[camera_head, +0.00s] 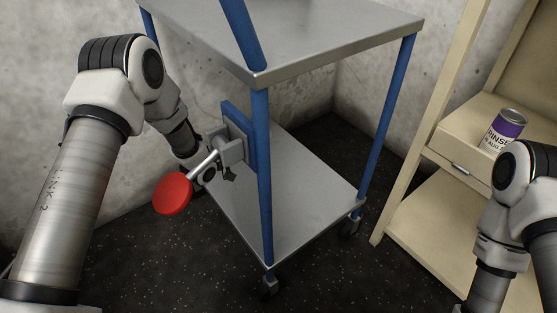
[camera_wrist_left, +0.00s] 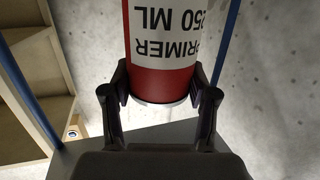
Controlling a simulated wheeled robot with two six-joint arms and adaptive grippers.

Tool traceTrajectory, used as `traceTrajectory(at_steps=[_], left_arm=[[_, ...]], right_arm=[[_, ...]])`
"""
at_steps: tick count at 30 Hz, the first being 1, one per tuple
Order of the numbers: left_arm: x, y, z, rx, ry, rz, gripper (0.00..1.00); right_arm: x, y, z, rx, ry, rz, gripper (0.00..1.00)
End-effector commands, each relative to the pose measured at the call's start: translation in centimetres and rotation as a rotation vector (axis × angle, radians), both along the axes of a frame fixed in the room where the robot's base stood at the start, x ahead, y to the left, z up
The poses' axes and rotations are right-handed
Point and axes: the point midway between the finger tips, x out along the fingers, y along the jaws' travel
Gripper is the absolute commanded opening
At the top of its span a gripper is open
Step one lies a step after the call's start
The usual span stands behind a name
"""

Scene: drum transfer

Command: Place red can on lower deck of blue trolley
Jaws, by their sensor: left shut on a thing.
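A red can (camera_wrist_left: 165,50) with a white label reading PRIMER, upside down in the picture, fills the top middle of the left wrist view. My left gripper (camera_wrist_left: 160,95) is shut on it near its grey rim, one finger on each side. In the head view I cannot make out the can, and most of the left gripper is hidden behind a lever bracket and plate. The blue trolley (camera_head: 310,40) stands in the middle, with a bare grey lower deck (camera_head: 290,205). My right gripper is out of frame; only part of its arm shows.
A lever with a red disc (camera_head: 172,194) sticks out from a blue plate (camera_head: 234,118) at the trolley's near post (camera_head: 262,200). A purple can (camera_head: 506,128) stands on the tan shelf unit (camera_head: 455,130) at right. Concrete walls close in behind.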

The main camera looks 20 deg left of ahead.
Motion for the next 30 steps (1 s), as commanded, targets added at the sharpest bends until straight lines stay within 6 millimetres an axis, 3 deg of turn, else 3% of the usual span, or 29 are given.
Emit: traceTrajectory(at_steps=[5,15,24,25,27,30], left_arm=[[-0.1,0.0,-4.0,-0.001,0.001,0.0,0.0],[-0.1,0.0,-9.9,0.0,-0.001,0.0,0.0],[-0.1,0.0,-9.9,0.0,-0.001,0.0,0.0],[-0.1,0.0,-9.9,0.0,0.001,0.0,0.65],[-0.1,0.0,-9.9,0.0,0.001,0.0,0.85],[-0.1,0.0,-9.9,-0.001,0.001,0.0,0.85]], right_arm=[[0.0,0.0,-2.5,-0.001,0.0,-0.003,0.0],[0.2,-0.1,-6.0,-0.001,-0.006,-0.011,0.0],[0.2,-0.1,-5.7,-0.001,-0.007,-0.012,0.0],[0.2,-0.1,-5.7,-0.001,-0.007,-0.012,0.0],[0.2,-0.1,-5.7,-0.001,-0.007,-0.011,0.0],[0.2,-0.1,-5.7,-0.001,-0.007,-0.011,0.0]])
